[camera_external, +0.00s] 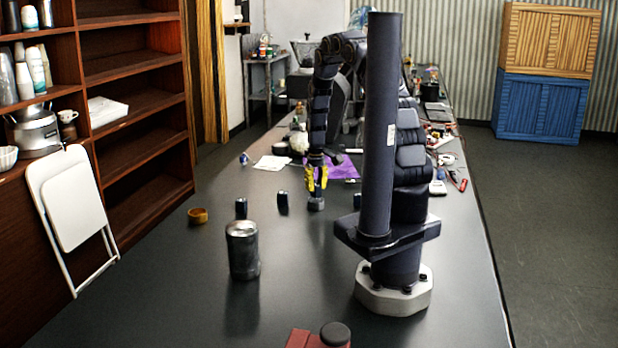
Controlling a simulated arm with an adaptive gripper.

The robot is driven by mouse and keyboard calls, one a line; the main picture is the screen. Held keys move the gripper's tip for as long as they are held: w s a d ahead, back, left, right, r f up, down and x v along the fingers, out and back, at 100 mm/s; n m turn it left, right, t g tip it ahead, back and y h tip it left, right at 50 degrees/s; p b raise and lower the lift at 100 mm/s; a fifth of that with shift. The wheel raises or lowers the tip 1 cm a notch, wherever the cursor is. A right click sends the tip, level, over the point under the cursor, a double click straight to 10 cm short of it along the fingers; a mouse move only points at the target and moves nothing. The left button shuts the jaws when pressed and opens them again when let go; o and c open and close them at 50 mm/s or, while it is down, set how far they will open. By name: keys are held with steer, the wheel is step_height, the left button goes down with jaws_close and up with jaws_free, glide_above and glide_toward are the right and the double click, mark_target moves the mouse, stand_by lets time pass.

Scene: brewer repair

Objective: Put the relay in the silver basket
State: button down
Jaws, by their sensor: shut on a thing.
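My gripper (317,184), with yellow fingers, points straight down over the middle of the dark table (200,290). It is shut on a small dark grey-blue part (316,204) that shows just below the fingertips, at or very close to the table top. I cannot tell for sure whether this part is the relay. Two small dark blocks, one (241,208) and another (283,202), stand on the table to the left of my gripper. I cannot make out a silver basket in this view.
A dark metal can (242,250) stands at the front left, with an orange-yellow ring (198,216) beyond it. A purple cloth (343,168) lies behind my gripper. Tools and clutter fill the table's far end and right edge. A red object (306,338) is at the front edge.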

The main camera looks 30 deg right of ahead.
mark_target(316, 184)
steer(key=c, duration=1)
jaws_free()
step_height(316, 184, up, 6)
steer(key=shift+w+r, duration=0.1)
steer(key=shift+r, duration=0.4)
